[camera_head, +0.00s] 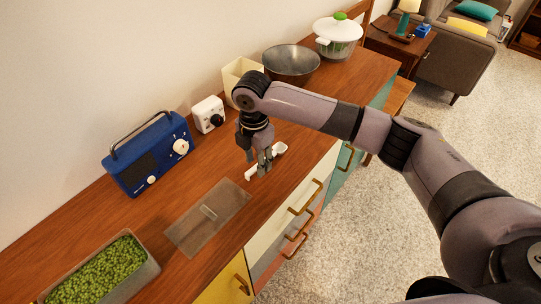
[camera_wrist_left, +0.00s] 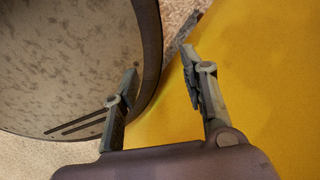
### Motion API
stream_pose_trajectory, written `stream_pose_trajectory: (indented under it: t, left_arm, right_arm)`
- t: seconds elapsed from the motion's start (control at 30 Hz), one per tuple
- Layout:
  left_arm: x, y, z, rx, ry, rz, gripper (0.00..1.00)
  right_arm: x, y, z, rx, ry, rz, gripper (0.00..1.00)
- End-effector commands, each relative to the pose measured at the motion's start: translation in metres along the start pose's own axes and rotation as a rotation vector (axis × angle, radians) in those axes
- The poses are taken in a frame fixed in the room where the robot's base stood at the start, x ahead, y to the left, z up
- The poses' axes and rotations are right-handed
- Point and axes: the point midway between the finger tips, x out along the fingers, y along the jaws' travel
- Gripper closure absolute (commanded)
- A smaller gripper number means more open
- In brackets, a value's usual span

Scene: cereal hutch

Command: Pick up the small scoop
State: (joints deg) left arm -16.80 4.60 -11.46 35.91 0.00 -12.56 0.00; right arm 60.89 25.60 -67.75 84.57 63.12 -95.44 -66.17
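The small white scoop (camera_head: 280,149) lies on the wooden counter near its front edge, its bowl to the upper right and its handle end to the lower left. My right gripper (camera_head: 264,166) points down at the scoop's middle, with its fingertips at the handle. The fingers hide part of the handle, and I cannot tell whether they are closed on it. In the left wrist view my left gripper (camera_wrist_left: 160,65) is open and empty, its fingers apart in front of a yellow surface. The left arm does not show in the head view.

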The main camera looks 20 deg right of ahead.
Motion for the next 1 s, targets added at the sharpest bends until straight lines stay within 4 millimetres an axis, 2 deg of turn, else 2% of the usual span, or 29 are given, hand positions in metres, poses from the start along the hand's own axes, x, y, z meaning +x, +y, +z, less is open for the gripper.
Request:
stream_pose_trajectory:
  t: [0.13,0.4,0.93,1.0]
  left_arm:
    - [-0.001,0.001,0.004,0.0,-0.006,0.001,0.6]
    - [-0.001,0.002,0.011,0.0,-0.016,0.002,0.6]
    - [-0.001,0.002,0.01,0.0,-0.016,0.002,0.6]
    - [-0.001,0.002,0.01,0.0,-0.016,0.002,0.6]
  right_arm:
    - [0.015,-0.001,0.0,0.0,0.0,-0.001,0.63]
    - [0.018,-0.001,0.0,-0.001,0.0,0.001,0.64]
    - [0.017,-0.001,0.0,-0.001,0.0,0.001,0.99]
    - [0.017,-0.001,0.0,-0.001,0.0,0.001,1.0]
